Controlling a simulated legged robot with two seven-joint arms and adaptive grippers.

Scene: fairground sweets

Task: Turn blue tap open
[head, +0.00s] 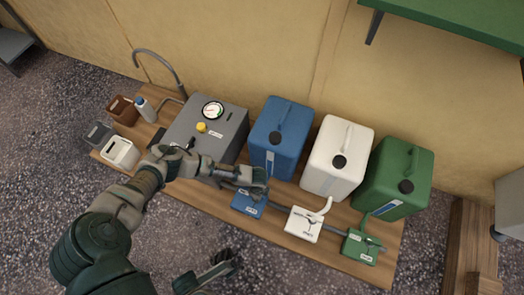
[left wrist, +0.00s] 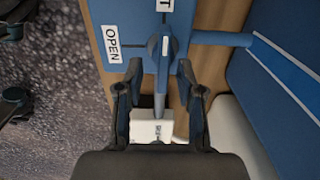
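The blue tap box (head: 247,204) sits on the wooden board in front of the blue canister, partly hidden by my left gripper (head: 258,182). In the left wrist view the blue tap (left wrist: 165,45) fills the upper middle, with an OPEN label (left wrist: 112,44) left of its pivot and a partly cut-off label at the top edge. Its thin lever (left wrist: 159,90) points down the picture. My left gripper (left wrist: 158,88) is open, one finger on each side of the lever; contact is not visible. My right gripper (head: 218,268) is low in the head view, empty, its fingers apart.
The white tap box (head: 302,224) and green tap box (head: 361,247) stand to the right. Behind are the blue canister (head: 279,138), white canister (head: 337,158) and green canister (head: 396,178). A grey gauge machine (head: 232,132) stands left. The gravel in front is clear.

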